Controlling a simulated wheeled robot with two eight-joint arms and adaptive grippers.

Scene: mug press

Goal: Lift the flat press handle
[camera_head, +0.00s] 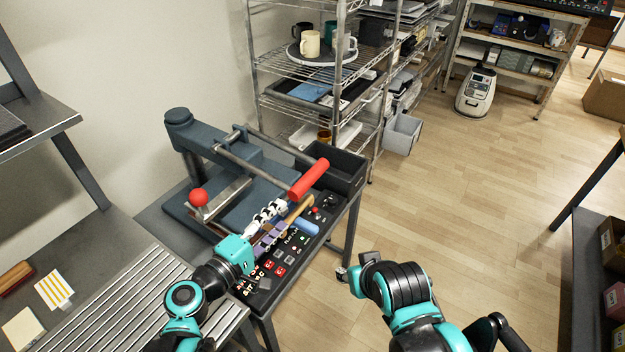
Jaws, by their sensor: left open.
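The flat press (240,177) is a dark blue-grey machine on a small stand against the wall. Its thick red handle (309,179) sits at the front end of a grey lever arm, over the right side of the press. A red ball knob (199,197) is at its lower left. My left gripper (278,208) is open and empty. It is in front of the press, below and left of the red handle in the picture, apart from it. My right gripper (343,273) is low, right of the stand, away from the handle; its jaws are too small to read.
A dark tray (338,170) is beside the handle. A board with several buttons, markers and badges (290,243) lies under my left gripper. A slatted bench (118,302) is at left. A wire shelf with mugs (310,43) stands behind.

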